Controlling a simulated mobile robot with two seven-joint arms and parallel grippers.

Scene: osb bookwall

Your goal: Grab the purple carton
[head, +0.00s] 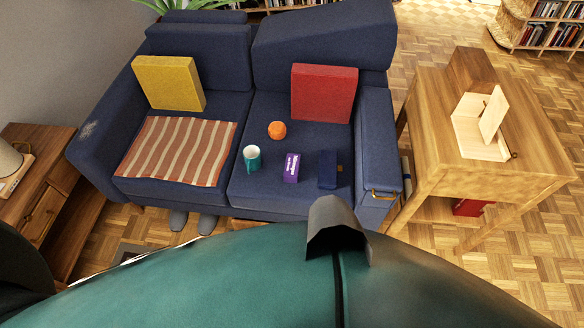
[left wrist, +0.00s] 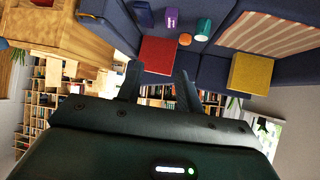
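The purple carton (head: 292,168) with white lettering stands on the right seat of the blue sofa (head: 244,182), between a teal mug (head: 252,158) and a dark blue box-like object (head: 328,170). The carton also shows near the top of the left wrist view (left wrist: 172,18), where the scene is upside down. My left gripper (left wrist: 158,86) is open, with its two dark fingers apart and nothing between them. It is well away from the carton. Neither gripper shows in the head view, and my right gripper is in no view.
An orange round object (head: 277,130) sits behind the carton. Red (head: 324,93) and yellow (head: 168,82) cushions lean on the backrest. A striped cloth (head: 178,150) covers the left seat. A wooden table (head: 440,120) with an open wooden box (head: 480,130) stands right of the sofa.

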